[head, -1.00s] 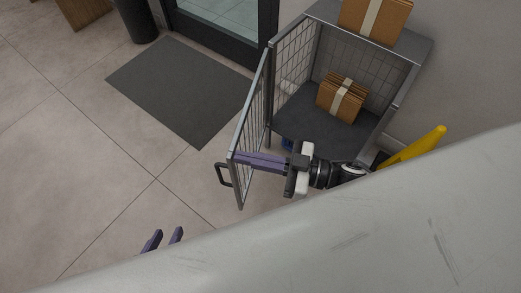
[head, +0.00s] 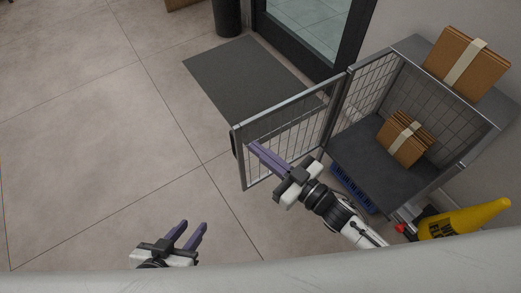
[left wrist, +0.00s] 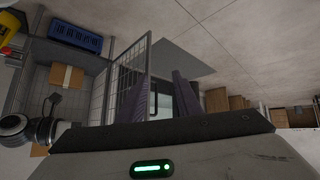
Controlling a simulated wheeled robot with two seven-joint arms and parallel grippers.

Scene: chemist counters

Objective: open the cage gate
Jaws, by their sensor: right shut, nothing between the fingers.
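The cage gate (head: 290,127) is a grey wire-mesh panel in a metal frame. It stands swung out from the cage (head: 398,80), hinged at the cage's near left post. A dark handle (head: 234,143) shows by its free edge, on the far side. My right gripper (head: 252,147) is shut and empty. Its fingertips are at the inner face of the gate near the free edge; I cannot tell whether they touch. My left gripper (head: 194,224) is open and empty over the floor, left of the gate. The gate also shows in the left wrist view (left wrist: 134,68).
A strapped cardboard stack (head: 405,141) lies in the cage, another box (head: 466,63) on top. A blue crate (head: 352,188) sits low under the cage. A yellow floor sign (head: 468,222) is at right. A dark mat (head: 252,78) and clear floor lie left.

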